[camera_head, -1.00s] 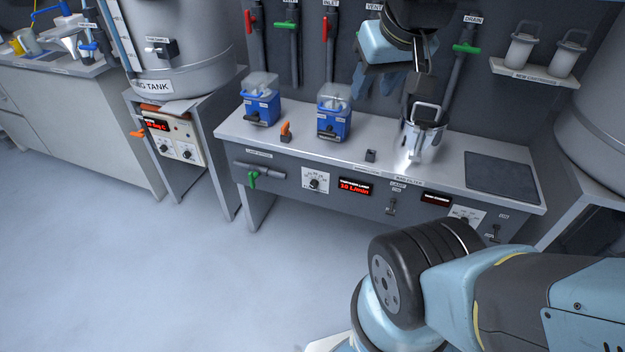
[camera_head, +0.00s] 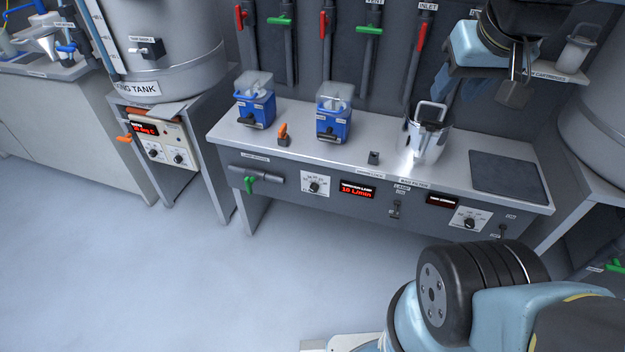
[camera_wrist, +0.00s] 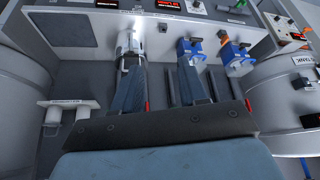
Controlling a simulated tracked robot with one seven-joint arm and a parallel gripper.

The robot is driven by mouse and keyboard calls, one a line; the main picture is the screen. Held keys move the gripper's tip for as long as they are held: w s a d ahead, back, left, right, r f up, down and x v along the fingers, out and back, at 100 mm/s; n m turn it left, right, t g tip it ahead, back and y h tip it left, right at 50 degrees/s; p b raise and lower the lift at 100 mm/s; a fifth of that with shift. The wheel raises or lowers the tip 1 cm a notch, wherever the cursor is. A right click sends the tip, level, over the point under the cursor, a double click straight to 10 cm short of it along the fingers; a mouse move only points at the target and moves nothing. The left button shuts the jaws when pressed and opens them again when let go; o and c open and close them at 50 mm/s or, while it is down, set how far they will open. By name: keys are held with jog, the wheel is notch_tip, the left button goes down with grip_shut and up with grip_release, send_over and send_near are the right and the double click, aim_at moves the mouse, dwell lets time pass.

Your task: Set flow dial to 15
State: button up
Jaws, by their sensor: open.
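Two white-plated dials with dark knobs are on the bench front. The left dial (camera_head: 315,186) sits beside a red display (camera_head: 357,190) in L/min, which seems to read 10 or 16. The right dial (camera_head: 469,222) is beside another display (camera_head: 442,201). The small labels are too blurred to tell which is the flow dial. My gripper (camera_head: 478,90) is open and empty, high over the right rear of the bench, well away from both dials. In the wrist view my open gripper (camera_wrist: 160,62) shows two grey-blue fingers, and the bench appears upside down.
A metal pitcher (camera_head: 427,140), two blue devices (camera_head: 333,120), (camera_head: 256,105) and an orange-handled switch (camera_head: 283,133) stand on the bench. A green-handled valve (camera_head: 249,183) projects at the front left. A cartridge shelf (camera_head: 550,75) is near my gripper. The floor before the bench is free.

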jog(key=shift+o, duration=1.3)
jog(key=shift+w+a, duration=0.1)
jog(key=shift+w, duration=0.05)
jog(key=shift+o, duration=0.4)
jog(key=w+a+f+y, duration=0.1)
jog(key=w+a, duration=0.3)
jog(key=w, duration=0.6)
jog(key=shift+a+f+n+y, duration=0.3)
jog(key=shift+a+f+y, duration=0.05)
jog(key=shift+y, duration=0.25)
jog(key=w+a+f+y, duration=0.1)
jog(key=w+a+f, duration=0.4)
jog(key=w+a, duration=0.25)
jog(key=w+a+f, duration=0.6)
jog(key=w, duration=0.2)
jog(key=w+a+f+m+t+h, duration=0.1)
jog(key=w+a+f, duration=0.3)
jog(key=f, duration=0.6)
jog(key=w+a+f+t+h, duration=0.1)
jog(key=w+a+f, duration=0.1)
jog(key=a+f, duration=0.55)
jog(key=n+t+h, duration=0.5)
jog(key=t+h, duration=0.2)
jog(key=t, duration=0.2)
send_near(313, 191)
jog(key=x, duration=0.9)
jog(key=shift+w+d, duration=0.1)
jog(key=shift+w, duration=0.1)
